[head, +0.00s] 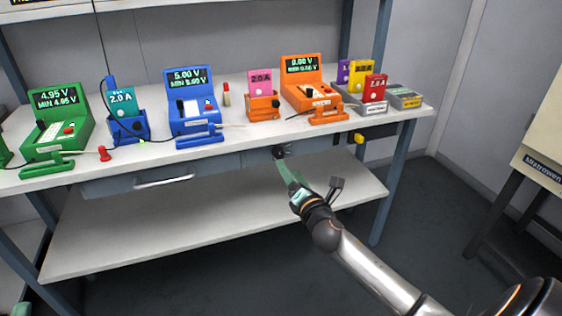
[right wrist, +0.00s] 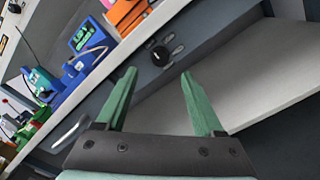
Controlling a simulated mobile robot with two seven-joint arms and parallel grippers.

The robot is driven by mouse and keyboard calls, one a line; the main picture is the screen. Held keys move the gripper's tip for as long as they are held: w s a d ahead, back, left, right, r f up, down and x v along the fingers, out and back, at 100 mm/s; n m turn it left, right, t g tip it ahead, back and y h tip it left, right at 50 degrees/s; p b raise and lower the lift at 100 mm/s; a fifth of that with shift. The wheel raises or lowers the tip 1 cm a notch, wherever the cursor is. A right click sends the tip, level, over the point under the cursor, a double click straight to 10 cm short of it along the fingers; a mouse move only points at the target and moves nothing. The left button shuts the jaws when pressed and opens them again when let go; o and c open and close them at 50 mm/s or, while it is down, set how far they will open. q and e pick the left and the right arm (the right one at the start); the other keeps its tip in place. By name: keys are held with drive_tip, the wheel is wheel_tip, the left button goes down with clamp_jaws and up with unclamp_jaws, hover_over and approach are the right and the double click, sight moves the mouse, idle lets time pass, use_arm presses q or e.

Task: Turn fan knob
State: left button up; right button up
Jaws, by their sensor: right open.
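The fan knob, a round black knob (head: 279,152), sits on the grey front panel under the bench top. In the right wrist view the knob (right wrist: 160,55) shows just beyond and between the two fingertips, with grey oval marks beside it. My right gripper (head: 284,168) reaches up to the panel from the lower right. Its green fingers (right wrist: 158,74) are spread open with nothing between them. The fingertips appear close to the knob; I cannot tell if they touch it. My left gripper is not visible.
The white bench top (head: 240,133) holds green, blue and orange testers and coloured pouch cells. A drawer handle (head: 163,182) sticks out left of the knob, and a yellow knob (head: 359,138) is at the right. The lower shelf (head: 130,236) is bare.

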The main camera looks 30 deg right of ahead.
sight(280, 156)
drive_tip(key=b+x, duration=0.1)
drive_tip(key=x, duration=0.6)
drive_tip(key=shift+w, duration=0.15)
drive_tip(key=shift+c, duration=0.3)
clamp_jaws()
